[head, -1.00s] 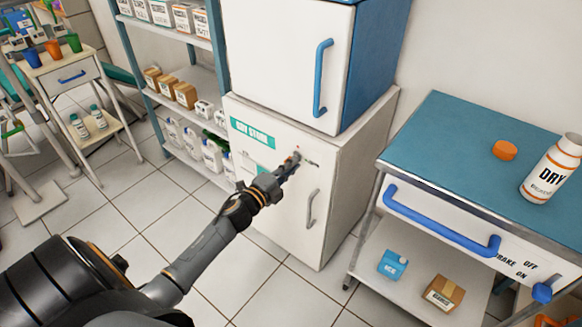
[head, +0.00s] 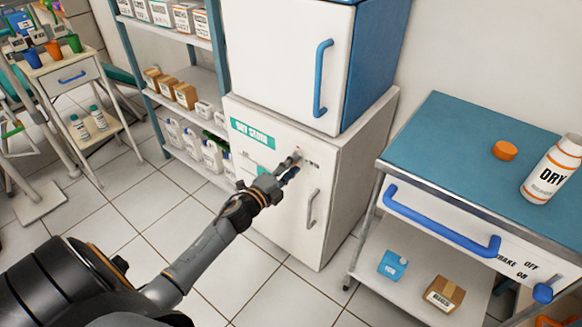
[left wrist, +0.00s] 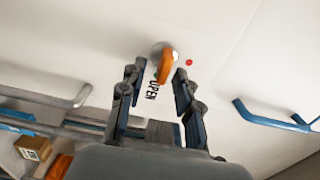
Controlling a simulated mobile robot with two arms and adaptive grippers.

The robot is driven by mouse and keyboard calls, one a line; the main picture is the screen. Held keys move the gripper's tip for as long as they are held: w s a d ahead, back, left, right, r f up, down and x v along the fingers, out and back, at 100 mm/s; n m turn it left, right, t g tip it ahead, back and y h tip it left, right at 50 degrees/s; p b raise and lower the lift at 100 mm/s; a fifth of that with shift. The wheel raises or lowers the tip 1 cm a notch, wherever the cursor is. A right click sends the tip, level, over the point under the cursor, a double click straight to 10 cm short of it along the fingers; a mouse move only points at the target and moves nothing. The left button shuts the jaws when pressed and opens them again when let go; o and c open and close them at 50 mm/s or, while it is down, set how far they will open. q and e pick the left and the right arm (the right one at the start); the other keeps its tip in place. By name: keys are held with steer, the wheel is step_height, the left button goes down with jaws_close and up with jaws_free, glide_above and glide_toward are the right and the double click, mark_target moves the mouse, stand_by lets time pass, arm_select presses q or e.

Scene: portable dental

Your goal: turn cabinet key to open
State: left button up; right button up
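The white lower cabinet (head: 340,205) has a green label and a grey vertical handle (head: 311,209). My left gripper (head: 293,165) is at its front face, near the lock. In the left wrist view, the orange key (left wrist: 165,68) sits in a round metal lock (left wrist: 160,50). The left gripper (left wrist: 156,72) is open, with one finger on each side of the key and apart from it. The word OPEN (left wrist: 152,90) is printed beside the key, and a red dot (left wrist: 189,62) is on its other side. In the head view the gripper hides the key. My right gripper is not in view.
A white and blue cabinet (head: 285,50) stands on top of the lower one. A blue-topped cart (head: 450,140) with a DRY bottle (head: 553,168) and orange cap (head: 505,150) stands right. A shelf (head: 190,75) stands left. The tiled floor in front is clear.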

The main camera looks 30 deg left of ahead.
arm_select(q)
steer(key=shift+s, duration=0.1)
steer(key=s, duration=1.1)
steer(key=shift+s+a, duration=0.4)
steer(key=shift+a, duration=0.05)
